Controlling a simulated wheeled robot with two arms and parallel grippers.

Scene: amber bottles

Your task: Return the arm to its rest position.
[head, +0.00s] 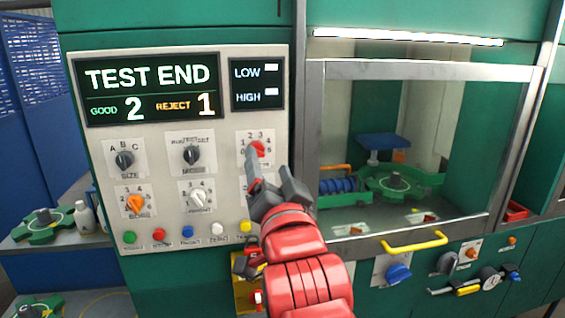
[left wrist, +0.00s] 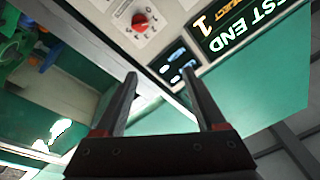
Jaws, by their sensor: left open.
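My left arm, red with dark grey fingers, reaches up in the middle of the head view. Its left gripper (head: 270,177) is open and empty in front of the control panel (head: 222,130), just below a red knob (head: 257,149). Whether a finger touches the panel cannot be told from the head view. In the left wrist view the two fingers (left wrist: 158,90) stand apart with nothing between them. The red knob (left wrist: 141,20) shows beyond them at the upper middle, apart from the fingers. My right gripper is not in view.
A display (head: 150,88) reads TEST END, good 2, reject 1. Right of the panel is a windowed chamber (head: 400,70) with a yellow handle (head: 414,243). A blue knob (head: 398,273) sits below. At left, a shelf holds a green part (head: 42,226) and a pale bottle (head: 84,217).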

